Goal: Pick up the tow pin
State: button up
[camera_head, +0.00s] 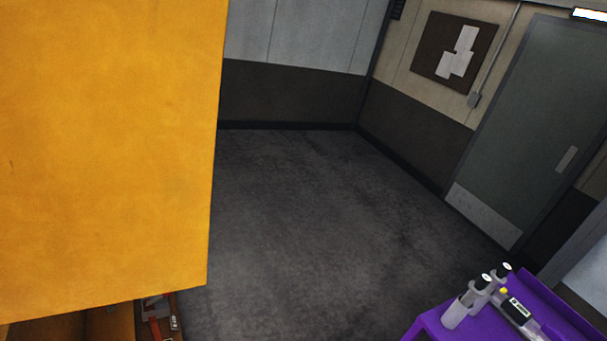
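I cannot make out a tow pin for certain. I cannot tell whether either is the tow pin. Beside them lies a grey item with a black label (519,309) and a yellow part.
A large yellow-orange block (105,145) fills the left and hides what is behind it. A red and grey object (160,320) shows below it. The purple surface (551,292) has a raised edge. Dark floor (310,220) lies clear up to the walls and grey door (530,125).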

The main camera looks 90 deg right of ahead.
aim_at(477, 287)
jog(key=z, duration=1.15)
jog(key=i, duration=0.15)
jog(key=z, duration=2.2)
jog(key=k, duration=0.9)
jog(key=z, duration=0.2)
jog(key=i, duration=0.95)
jog(key=u, duration=0.2)
